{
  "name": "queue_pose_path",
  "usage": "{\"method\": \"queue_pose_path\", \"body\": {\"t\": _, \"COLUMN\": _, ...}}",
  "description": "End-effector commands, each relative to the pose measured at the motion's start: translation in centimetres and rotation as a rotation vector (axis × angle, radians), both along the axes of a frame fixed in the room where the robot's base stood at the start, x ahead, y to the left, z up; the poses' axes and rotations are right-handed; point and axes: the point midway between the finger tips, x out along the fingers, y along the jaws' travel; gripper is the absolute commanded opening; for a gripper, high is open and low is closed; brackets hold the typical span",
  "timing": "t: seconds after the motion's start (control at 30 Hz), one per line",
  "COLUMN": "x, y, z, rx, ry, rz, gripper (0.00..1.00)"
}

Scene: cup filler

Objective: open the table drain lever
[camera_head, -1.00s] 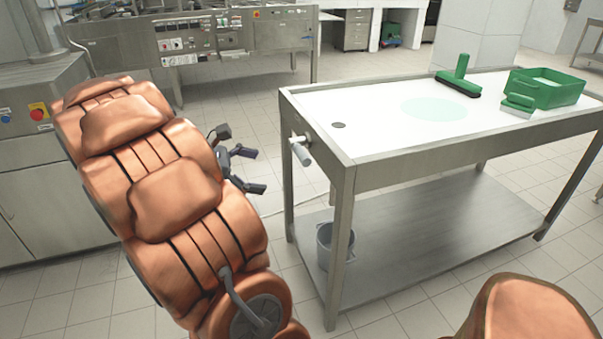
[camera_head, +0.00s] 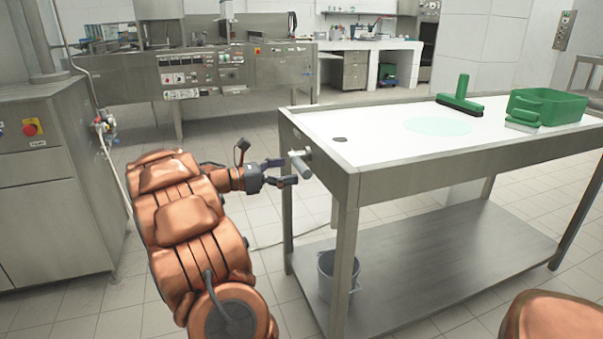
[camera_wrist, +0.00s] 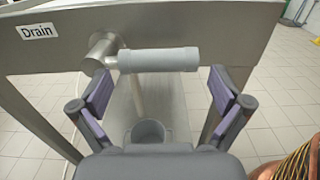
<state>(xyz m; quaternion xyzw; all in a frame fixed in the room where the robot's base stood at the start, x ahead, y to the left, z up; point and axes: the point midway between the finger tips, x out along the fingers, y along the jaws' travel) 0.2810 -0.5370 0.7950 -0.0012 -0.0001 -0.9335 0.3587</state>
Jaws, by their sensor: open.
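The drain lever (camera_head: 300,165) is a grey cylindrical handle on the left end of the steel table (camera_head: 420,161). In the wrist view the lever (camera_wrist: 158,60) lies level, reaching right from a round metal pivot (camera_wrist: 102,48) next to a "Drain" label (camera_wrist: 37,31). My gripper (camera_head: 281,172) is at the table's end, close to the lever. In the wrist view my gripper (camera_wrist: 160,91) has its purple-padded fingers spread, one toward each end of the lever, with nothing held. I cannot tell whether a finger touches the lever. The drain hole (camera_head: 339,139) is a dark disc in the tabletop.
A grey bucket (camera_head: 338,272) stands on the lower shelf (camera_head: 430,256) under the lever end. A green squeegee (camera_head: 460,98), a green brush (camera_head: 523,119) and a green bin (camera_head: 547,107) are on the tabletop. A pale green puddle (camera_head: 438,126) lies there. The floor left of the table is clear.

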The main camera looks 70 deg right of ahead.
Motion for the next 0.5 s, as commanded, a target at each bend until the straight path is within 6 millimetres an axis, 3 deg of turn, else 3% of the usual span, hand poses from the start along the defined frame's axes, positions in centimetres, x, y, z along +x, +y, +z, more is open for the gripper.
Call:
{"method": "queue_pose_path", "body": {"t": 0.2, "x": -2.2, "y": -1.9, "z": -0.2, "rx": 0.001, "ry": -0.003, "rz": 0.0, "gripper": 1.0}}
{"method": "queue_pose_path", "body": {"t": 0.5, "x": -3.0, "y": -2.8, "z": 0.0, "rx": 0.001, "ry": -0.002, "rz": 0.002, "gripper": 1.0}}
